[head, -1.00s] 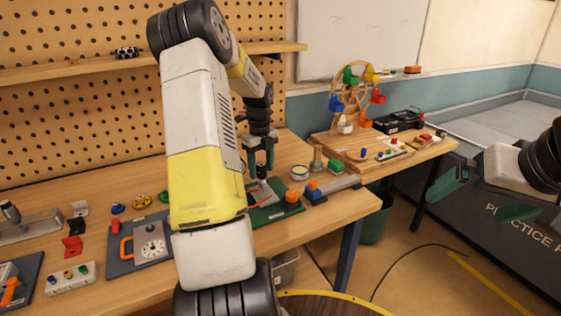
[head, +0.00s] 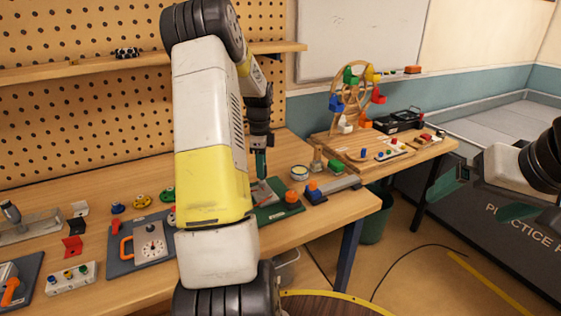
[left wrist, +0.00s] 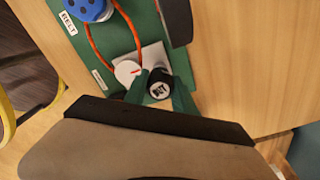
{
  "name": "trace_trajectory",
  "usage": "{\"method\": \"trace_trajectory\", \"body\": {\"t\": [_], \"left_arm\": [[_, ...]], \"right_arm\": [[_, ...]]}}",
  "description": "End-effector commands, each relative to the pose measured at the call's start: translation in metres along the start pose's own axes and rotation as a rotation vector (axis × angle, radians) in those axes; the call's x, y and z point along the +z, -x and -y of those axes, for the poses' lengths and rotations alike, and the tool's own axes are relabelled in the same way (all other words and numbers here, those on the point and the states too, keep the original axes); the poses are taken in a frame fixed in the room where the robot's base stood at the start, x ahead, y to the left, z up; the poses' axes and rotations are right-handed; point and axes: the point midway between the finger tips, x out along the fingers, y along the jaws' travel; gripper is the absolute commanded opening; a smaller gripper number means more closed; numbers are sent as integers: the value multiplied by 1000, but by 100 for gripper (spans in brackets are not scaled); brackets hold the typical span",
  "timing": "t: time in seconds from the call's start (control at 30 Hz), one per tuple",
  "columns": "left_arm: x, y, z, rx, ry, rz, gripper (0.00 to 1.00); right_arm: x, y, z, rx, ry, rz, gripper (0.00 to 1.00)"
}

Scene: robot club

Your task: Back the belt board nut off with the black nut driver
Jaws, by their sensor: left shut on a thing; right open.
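The green belt board (head: 270,214) lies near the bench's front right, partly hidden by my left arm. The left wrist view shows the board (left wrist: 120,38) with a blue pulley (left wrist: 88,8), an orange belt (left wrist: 92,45) and a white round part with a red mark (left wrist: 127,71). My left gripper (head: 261,165) points down over the board. In the left wrist view its fingers (left wrist: 160,90) are shut on the black nut driver (left wrist: 160,80), seen end-on beside the white part. The nut is hidden. My right gripper (head: 483,199) is open and empty at the right, away from the bench.
An orange knob (head: 291,196) is at the board's right end. A block with a blue knob (head: 314,188), a round tin (head: 299,173) and a green block (head: 335,166) stand close by. A grey panel with a dial (head: 150,248) lies to the left.

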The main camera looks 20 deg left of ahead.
Motion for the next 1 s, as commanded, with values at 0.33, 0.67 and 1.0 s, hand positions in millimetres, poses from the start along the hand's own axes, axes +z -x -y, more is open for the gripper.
{"method": "trace_trajectory", "body": {"t": [0.33, 0.67, 1.0], "left_arm": [[0, 0, 0, -1, 370, -1, 0], [0, 0, 0, -1, 368, -1, 55], [0, 0, 0, 0, 320, -1, 55]], "right_arm": [[0, 0, 0, 0, 0, 0, 100], [0, 0, 0, 0, 0, 0, 100], [0, 0, 0, 0, 0, 0, 100]]}}
